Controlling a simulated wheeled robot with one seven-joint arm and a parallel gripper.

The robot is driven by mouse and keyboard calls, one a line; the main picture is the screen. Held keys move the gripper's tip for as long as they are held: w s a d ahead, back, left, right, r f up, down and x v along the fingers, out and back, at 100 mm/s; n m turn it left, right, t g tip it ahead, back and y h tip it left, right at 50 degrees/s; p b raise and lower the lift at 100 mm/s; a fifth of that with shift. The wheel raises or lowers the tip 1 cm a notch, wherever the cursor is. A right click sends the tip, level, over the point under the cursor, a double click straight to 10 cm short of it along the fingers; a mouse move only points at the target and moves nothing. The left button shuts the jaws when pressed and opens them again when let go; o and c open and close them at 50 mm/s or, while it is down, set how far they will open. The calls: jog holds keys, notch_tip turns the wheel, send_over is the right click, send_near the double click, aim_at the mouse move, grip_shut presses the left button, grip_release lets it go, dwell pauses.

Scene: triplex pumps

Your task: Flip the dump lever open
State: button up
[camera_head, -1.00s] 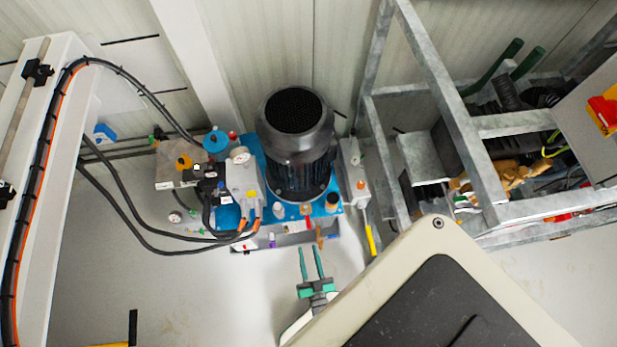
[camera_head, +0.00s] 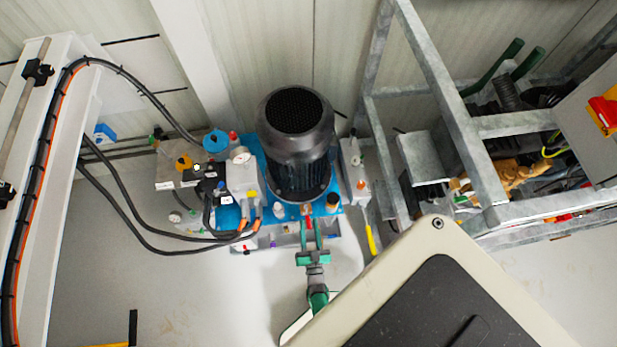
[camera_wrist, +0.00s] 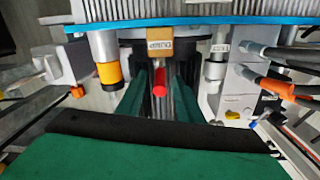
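A label tag reading DUMP (camera_wrist: 160,46) shows upside down at the top middle of the wrist view. Just below it is a red-ended piece (camera_wrist: 159,89), which looks like the dump lever; its shaft is mostly hidden. My gripper (camera_wrist: 160,97) is open, with one green finger on each side of the red end and a visible gap on both sides. In the head view my gripper (camera_head: 311,228) points up at the front edge of the blue pump unit (camera_head: 262,212). A small red spot (camera_head: 308,223) shows between the fingertips there.
A black motor (camera_head: 298,140) stands on the pump unit. Black hoses (camera_head: 130,215) run to its left. A grey box with a yellow-ended handle (camera_head: 371,240) is just right. In the wrist view, an orange-banded cylinder (camera_wrist: 108,73) is close left. A metal frame (camera_head: 480,180) stands farther right.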

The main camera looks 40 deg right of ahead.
jog(key=shift+x, duration=0.75)
jog(key=shift+c, duration=0.6)
grip_shut()
